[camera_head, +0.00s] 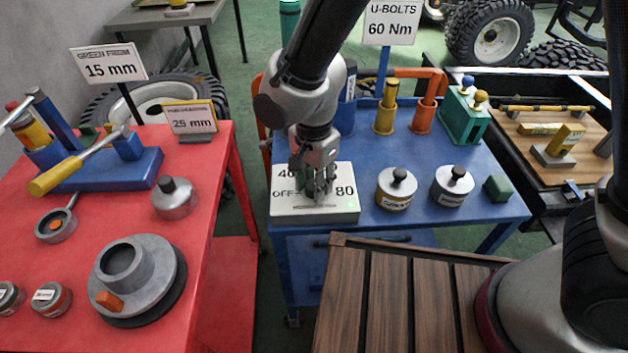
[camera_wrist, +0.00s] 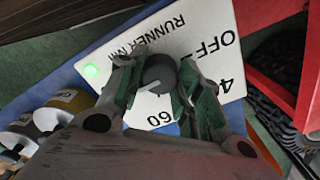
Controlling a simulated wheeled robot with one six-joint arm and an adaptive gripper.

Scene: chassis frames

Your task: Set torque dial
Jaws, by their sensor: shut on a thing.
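The torque dial box (camera_head: 345,207) is a white box on the blue table. "OFF", "40" and "80" show on its top in the head view. My gripper (camera_head: 318,190) points down over the box, its fingers closed around the dial knob. In the wrist view the dark round knob (camera_wrist: 160,72) sits between the two fingers of my gripper (camera_wrist: 159,78). A thin white pointer on it runs toward the lower left. "OFF", "40" and "60" are readable there; my fingers cover part of the scale. A sign (camera_head: 391,22) reads "U-BOLTS 60 Nm".
Two lidded round pots, one (camera_head: 396,189) and another (camera_head: 452,187), stand right of the box on the blue table (camera_head: 410,225). A green block (camera_head: 497,189) lies farther right. A red table (camera_head: 205,235) with tools is at left. A slatted wooden surface (camera_head: 400,300) is in front.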

